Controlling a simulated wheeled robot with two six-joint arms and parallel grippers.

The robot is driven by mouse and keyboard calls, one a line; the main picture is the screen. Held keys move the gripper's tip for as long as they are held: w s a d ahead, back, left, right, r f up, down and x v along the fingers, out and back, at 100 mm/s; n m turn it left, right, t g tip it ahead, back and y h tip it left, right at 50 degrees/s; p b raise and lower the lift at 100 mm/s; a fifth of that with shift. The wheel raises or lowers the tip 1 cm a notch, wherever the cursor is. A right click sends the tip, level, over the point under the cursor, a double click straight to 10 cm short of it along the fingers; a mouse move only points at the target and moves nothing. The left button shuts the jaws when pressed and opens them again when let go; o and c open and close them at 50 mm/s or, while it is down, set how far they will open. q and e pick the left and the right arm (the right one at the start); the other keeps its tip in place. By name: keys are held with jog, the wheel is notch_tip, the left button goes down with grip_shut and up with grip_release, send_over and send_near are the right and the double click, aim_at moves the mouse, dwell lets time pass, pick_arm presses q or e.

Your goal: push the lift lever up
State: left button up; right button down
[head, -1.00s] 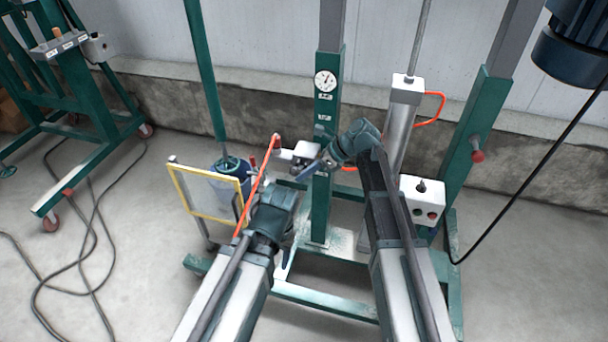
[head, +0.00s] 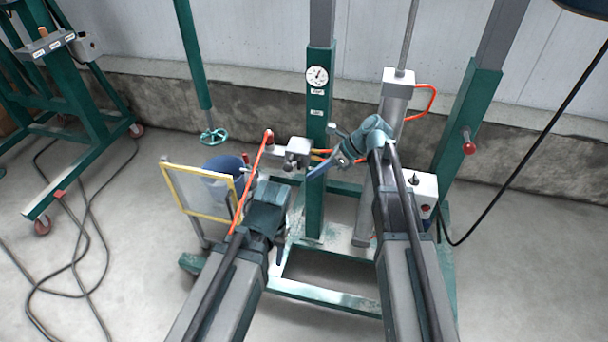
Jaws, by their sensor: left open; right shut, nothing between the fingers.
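The small grey-white valve block (head: 298,150) is on the left of the green post with the gauge, with small dark fittings on its front. I cannot tell for certain which part is the lift lever. My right gripper (head: 330,167) is just right of the block, in front of the post, its fingers shut and empty, pointing down-left. A short grey rod (head: 337,129) shows above it; I cannot tell whether it is a lever. My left gripper (head: 278,205) is open, below the block and beside the yellow-framed panel (head: 202,192). Its fingertips are partly hidden.
A red hose (head: 252,180) runs past my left gripper. A control box (head: 423,192) is right of my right forearm. The gauge post (head: 317,110), cylinder (head: 395,95) and green base frame (head: 325,298) stand close around. Cables (head: 75,250) lie on the floor at left.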

jog(key=d+r+p, duration=0.1)
jog(key=d, duration=0.1)
jog(key=w+d+r+p, duration=0.1)
jog(key=d+r, duration=0.1)
dwell(0.5)
jog(key=s+a+r+n+h+p, duration=0.1)
jog(key=s+n+h+p, duration=0.2)
jog(key=s+n, duration=0.5)
jog(key=s+a+r+n+h+p, duration=0.2)
jog(key=s+n+h+p, duration=0.1)
jog(key=s+n, duration=0.4)
jog(key=s+a+r+n+g+h+p, duration=0.1)
jog(key=s+n+h+p, duration=0.3)
jog(key=s+n, duration=0.4)
jog(key=a+n+p, duration=0.1)
jog(key=n, duration=0.2)
jog(key=shift+s+r, duration=0.3)
jog(key=shift+s, duration=0.05)
